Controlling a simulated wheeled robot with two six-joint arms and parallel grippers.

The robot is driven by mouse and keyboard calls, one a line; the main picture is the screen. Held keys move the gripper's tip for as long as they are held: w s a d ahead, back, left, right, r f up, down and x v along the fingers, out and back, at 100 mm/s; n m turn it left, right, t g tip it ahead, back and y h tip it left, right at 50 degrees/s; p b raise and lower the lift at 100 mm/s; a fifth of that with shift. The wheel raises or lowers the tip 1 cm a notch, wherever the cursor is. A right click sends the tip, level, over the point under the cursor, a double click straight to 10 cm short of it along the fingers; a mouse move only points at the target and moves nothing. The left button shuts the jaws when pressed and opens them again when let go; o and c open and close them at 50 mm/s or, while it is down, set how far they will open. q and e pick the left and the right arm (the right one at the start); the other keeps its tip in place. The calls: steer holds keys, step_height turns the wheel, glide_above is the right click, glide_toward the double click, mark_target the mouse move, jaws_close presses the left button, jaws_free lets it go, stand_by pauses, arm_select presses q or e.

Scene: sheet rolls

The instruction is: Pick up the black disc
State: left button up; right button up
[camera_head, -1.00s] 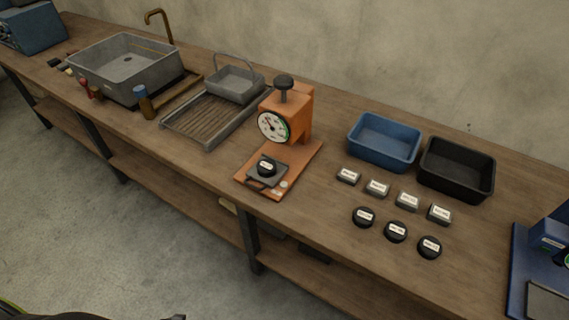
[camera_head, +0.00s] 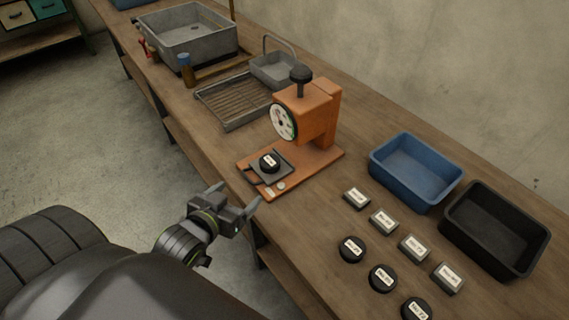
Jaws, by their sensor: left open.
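Three more black discs stand in a row on the bench at the right: one (camera_head: 351,249), a second (camera_head: 382,279) and a third (camera_head: 416,309) near the bottom edge. My left gripper (camera_head: 238,196) is open and empty, in front of the bench edge, to the lower left of the device and apart from every disc. My right gripper is not in view.
Several labelled grey blocks (camera_head: 383,221) lie behind the loose discs. A blue bin (camera_head: 416,170) and a black bin (camera_head: 496,228) stand at the right. A slatted tray (camera_head: 233,101), a wire-handled basket (camera_head: 275,70) and a grey sink (camera_head: 187,35) are beyond the device.

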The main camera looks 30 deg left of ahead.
arm_select(q)
steer(key=p, duration=0.1)
glide_toward(267, 165)
steer(key=x, duration=0.4)
steer(key=shift+w+a+f, duration=0.1)
steer(key=shift+w+f, duration=0.1)
steer(key=shift+f, duration=0.15)
steer(key=shift+r+p+x, duration=0.2)
steer(key=shift+p+x, duration=0.3)
steer(key=shift+x, duration=1.75)
steer(key=shift+w+f, duration=0.3)
steer(key=shift+w, duration=0.35)
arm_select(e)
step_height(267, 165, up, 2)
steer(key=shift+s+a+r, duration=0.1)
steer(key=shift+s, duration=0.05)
arm_select(q)
steer(key=c, duration=0.9)
steer(key=shift+c, duration=1.4)
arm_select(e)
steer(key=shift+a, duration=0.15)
arm_select(q)
steer(key=shift+r, duration=0.1)
